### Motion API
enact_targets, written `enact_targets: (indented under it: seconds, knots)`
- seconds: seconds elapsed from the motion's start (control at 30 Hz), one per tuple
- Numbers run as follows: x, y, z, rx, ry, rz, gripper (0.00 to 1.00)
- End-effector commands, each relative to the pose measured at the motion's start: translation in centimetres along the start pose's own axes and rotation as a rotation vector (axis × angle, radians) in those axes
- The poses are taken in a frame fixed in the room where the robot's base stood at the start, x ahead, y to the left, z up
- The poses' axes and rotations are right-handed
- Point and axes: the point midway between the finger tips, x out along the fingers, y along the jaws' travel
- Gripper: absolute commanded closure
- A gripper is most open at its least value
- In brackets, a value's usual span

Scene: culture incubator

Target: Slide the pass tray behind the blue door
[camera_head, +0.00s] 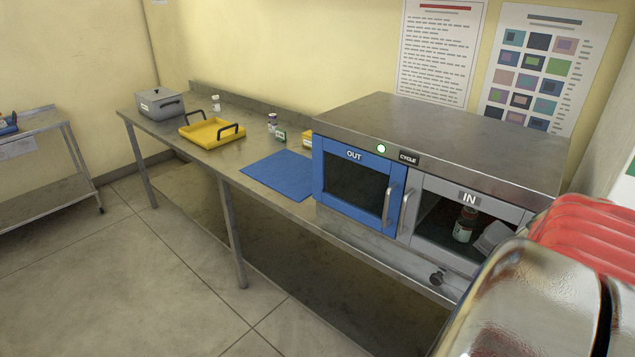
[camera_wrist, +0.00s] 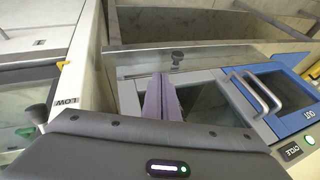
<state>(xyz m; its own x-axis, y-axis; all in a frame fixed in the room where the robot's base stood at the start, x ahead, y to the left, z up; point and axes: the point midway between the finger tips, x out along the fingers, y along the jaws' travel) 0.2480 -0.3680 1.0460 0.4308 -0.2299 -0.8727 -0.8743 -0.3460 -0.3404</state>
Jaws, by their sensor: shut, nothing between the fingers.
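The pass box (camera_head: 450,135) has a shut blue door (camera_head: 320,180) marked OUT, at left, and a grey door (camera_head: 420,185) marked IN, at right. Behind the IN window are a jar with a red lid (camera_head: 465,225) and a pale item (camera_head: 493,237); I cannot make out the tray under them. A dark knob (camera_head: 437,277) sticks out of the front strip below the IN door; it also shows in the wrist view (camera_wrist: 177,57). My gripper (camera_wrist: 162,80) is shut and empty, with its purple fingers in front of the grey door near the knob. The blue door is at right there (camera_wrist: 290,115).
Bar handles stand out from the blue door (camera_head: 387,205) and grey door (camera_head: 405,210). A green lamp (camera_head: 381,149) is lit by the CYCLE label. The bench holds a blue mat (camera_head: 278,175), yellow tray (camera_head: 205,135) and grey box (camera_head: 160,104). Floor in front is clear.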

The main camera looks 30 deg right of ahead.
Motion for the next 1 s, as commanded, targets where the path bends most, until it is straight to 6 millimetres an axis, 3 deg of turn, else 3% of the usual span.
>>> enact_targets:
  seconds: [0.77, 1.0]
  knots:
    - [9.3, 0.1, 0.1, 0.001, -0.004, 0.001, 1.00]
    - [11.4, -1.8, 0.5, -0.001, -0.003, 0.001, 1.00]
